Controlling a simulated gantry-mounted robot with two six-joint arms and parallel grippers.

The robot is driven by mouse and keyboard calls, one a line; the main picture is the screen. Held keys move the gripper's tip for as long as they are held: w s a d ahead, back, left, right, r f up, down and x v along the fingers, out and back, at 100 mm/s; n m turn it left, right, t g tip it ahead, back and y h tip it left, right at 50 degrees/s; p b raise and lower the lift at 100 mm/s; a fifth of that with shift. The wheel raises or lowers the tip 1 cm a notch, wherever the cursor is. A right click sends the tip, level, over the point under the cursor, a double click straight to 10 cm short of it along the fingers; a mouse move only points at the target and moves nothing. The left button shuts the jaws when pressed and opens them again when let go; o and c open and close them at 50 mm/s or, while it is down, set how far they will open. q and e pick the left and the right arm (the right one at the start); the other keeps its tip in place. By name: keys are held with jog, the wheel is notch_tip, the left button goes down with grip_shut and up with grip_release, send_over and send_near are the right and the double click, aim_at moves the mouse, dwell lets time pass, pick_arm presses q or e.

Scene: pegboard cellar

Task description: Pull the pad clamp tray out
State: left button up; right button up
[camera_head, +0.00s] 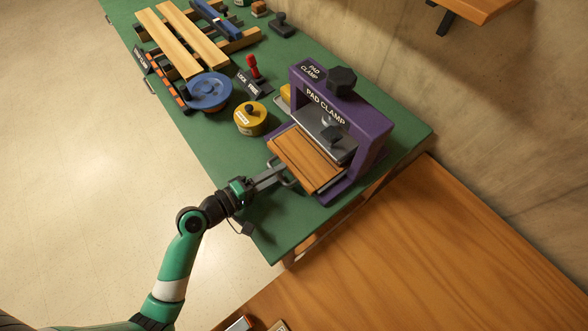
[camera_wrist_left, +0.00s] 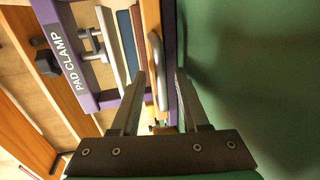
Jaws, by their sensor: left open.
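The purple pad clamp (camera_head: 376,122) stands at the near right end of the green bench, with a black knob (camera_head: 342,80) on top. Its tray (camera_head: 303,160), with a wooden top, sticks out of the frame toward the left. A grey bar handle (camera_wrist_left: 157,70) runs along the tray's front in the left wrist view. My left gripper (camera_head: 279,174) is open at the tray's front edge. In the wrist view its fingers (camera_wrist_left: 161,74) appear to stand on either side of the handle; contact cannot be told. My right gripper is not in view.
The green bench (camera_head: 240,175) also holds a yellow tin (camera_head: 250,119), a blue round container (camera_head: 207,93), a red-handled lever marked LOCK and FREE (camera_head: 254,70), and wooden slats (camera_head: 188,35). Open floor (camera_head: 70,130) lies left of the bench. A wooden table (camera_head: 440,260) is at the lower right.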

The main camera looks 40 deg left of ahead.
pick_arm(q)
jog(key=shift+w+f, duration=0.1)
jog(key=shift+w, duration=0.35)
jog(key=shift+s, duration=0.1)
jog(key=shift+s, duration=0.1)
grip_shut()
dwell(1.0)
